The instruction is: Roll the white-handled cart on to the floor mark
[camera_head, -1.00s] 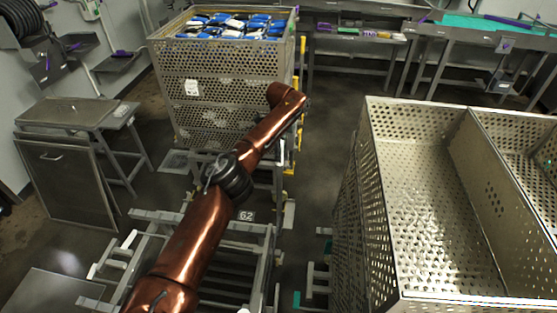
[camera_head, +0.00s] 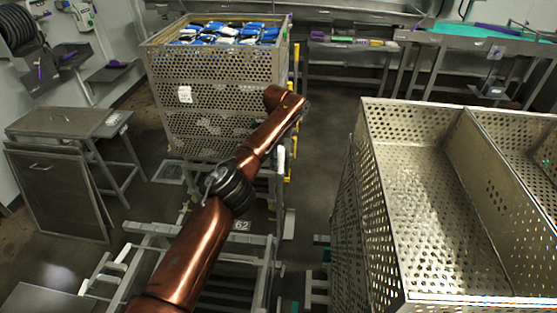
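The low grey-white cart frame (camera_head: 150,229) stands in front of me under my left arm, with a small plate marked 62 (camera_head: 241,225). A pale upright bar (camera_head: 281,168) stands at its far side; I cannot tell if it is the white handle. A perforated metal basket (camera_head: 362,200) fills the right side, its inside empty where it shows; its own undercarriage and handle are hidden. My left arm reaches forward, its dark tip (camera_head: 304,106) beside the far basket; the fingers are not distinguishable. My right gripper is out of view. No floor mark is clear.
A tall perforated basket (camera_head: 215,66) with blue-and-white packs stands ahead, yellow posts (camera_head: 295,70) on its right. A metal table (camera_head: 65,122) and leaning panel (camera_head: 55,195) stand left. Benches line the back. Dark floor (camera_head: 325,125) is open between the baskets.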

